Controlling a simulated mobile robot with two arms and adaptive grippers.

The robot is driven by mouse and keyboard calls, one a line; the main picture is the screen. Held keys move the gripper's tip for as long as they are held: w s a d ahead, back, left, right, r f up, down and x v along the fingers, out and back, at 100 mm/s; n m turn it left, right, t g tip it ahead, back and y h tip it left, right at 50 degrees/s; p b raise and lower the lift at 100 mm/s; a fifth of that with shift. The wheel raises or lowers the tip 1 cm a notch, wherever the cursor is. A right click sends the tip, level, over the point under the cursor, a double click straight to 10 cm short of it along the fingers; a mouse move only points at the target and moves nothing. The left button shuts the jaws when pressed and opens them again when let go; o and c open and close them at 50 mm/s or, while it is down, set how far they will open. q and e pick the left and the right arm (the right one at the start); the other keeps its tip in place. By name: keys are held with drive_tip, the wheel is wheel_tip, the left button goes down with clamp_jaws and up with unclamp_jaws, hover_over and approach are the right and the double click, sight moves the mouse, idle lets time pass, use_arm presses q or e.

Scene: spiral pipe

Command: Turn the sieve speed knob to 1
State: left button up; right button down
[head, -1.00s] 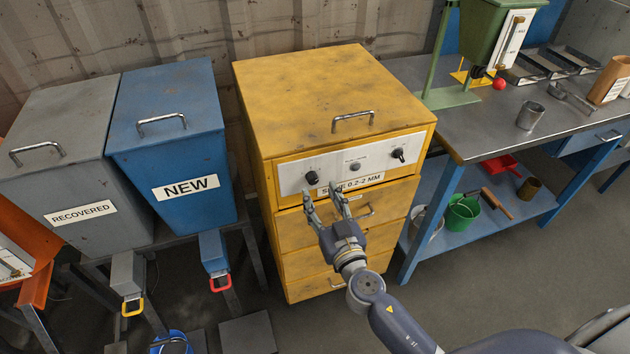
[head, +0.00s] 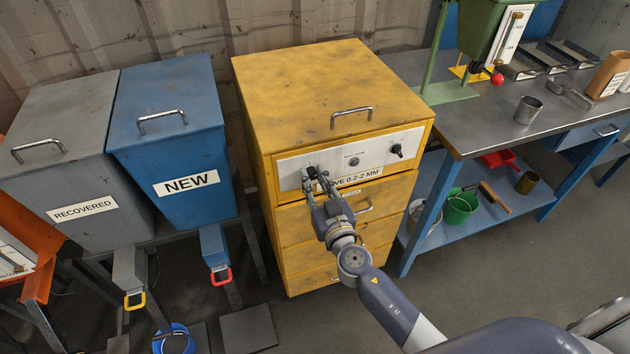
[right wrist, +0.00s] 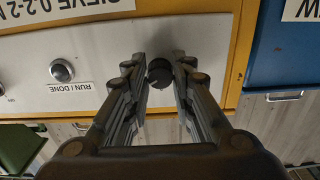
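The yellow sieve cabinet (head: 335,95) has a white control panel (head: 376,156) on its front. My right gripper (head: 317,175) is at the panel's left black knob (head: 311,173), which it partly hides. In the right wrist view, upside down, this knob (right wrist: 159,72) sits between the two open fingertips (right wrist: 160,66), with a gap visible on each side. Its dial marks and label cannot be read. A second black knob (head: 397,150) is at the panel's right end, and a round button (head: 354,161) is between them, labelled RUN / DONE in the wrist view. My left gripper is not in view.
A blue NEW bin (head: 170,135) and a grey RECOVERED bin (head: 60,150) stand left of the cabinet. A metal-topped workbench (head: 470,130) with a cup (head: 528,110) stands at right. The cabinet's handle (head: 351,113) sticks up from its top.

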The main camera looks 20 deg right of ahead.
drive_tip(key=shift+n, duration=0.3)
drive_tip(key=shift+n+b, duration=0.45)
drive_tip(key=shift+n, duration=0.05)
drive_tip(key=n+b, duration=0.1)
drive_tip(key=n, duration=0.8)
drive_tip(key=shift+n+b, duration=0.4)
drive_tip(key=n, duration=0.6)
drive_tip(key=n+p, duration=0.1)
drive_tip(key=n, duration=0.5)
drive_tip(key=shift+n, duration=0.4)
